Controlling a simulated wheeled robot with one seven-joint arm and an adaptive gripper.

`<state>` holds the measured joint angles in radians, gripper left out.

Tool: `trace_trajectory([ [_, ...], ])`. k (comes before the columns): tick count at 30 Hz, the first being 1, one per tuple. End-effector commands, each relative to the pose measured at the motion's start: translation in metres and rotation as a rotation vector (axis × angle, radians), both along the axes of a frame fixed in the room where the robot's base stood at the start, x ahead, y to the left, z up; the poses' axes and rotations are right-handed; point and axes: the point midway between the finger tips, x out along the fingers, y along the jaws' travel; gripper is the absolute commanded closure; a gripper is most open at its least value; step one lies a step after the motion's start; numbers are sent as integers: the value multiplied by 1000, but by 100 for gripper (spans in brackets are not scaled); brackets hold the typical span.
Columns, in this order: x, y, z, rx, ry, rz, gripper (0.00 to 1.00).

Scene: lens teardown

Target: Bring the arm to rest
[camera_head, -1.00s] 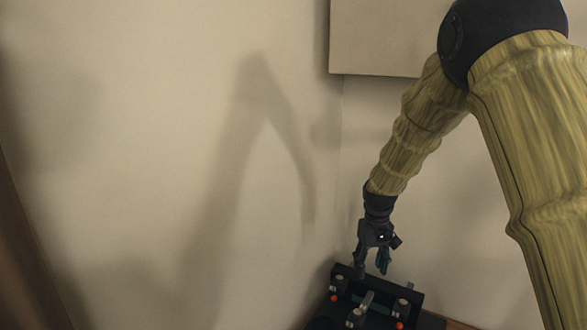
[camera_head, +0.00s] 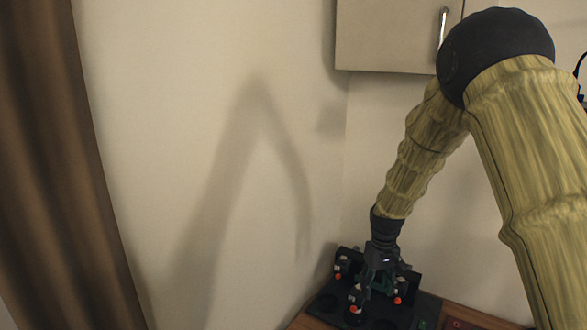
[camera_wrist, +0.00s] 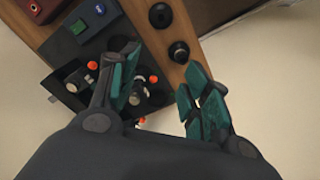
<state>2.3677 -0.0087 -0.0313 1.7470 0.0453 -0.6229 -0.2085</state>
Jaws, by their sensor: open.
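My gripper (camera_head: 377,284) hangs at the end of my arm, fingers pointing down, over a dark tray in the head view. In the wrist view my gripper (camera_wrist: 164,84) shows two teal-padded fingers well apart, with nothing held between them. The dark tray (camera_head: 425,306) carries several small grey fittings with orange parts. It also shows in the wrist view (camera_wrist: 62,94), partly hidden behind the left finger. I cannot tell how much height lies between the fingertips and the tray.
The tray stands on a wooden surface (camera_head: 483,317) in a wall corner. A cabinet (camera_head: 390,38) hangs above; a brown curtain (camera_head: 62,190) hangs at left. In the wrist view, a black knob-like part (camera_wrist: 179,52) sits on the wood and a red box (camera_wrist: 32,8) lies at upper left.

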Motion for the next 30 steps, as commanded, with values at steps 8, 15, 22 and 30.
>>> trace_trajectory([
  [8, -37, -1, -81, -3, 4, -20, 52],
  [15, -103, -1, -195, -6, 9, -50, 52],
  [22, -194, -1, -294, -7, 11, -86, 52],
  [30, -322, 1, -383, -2, 13, -133, 52],
])
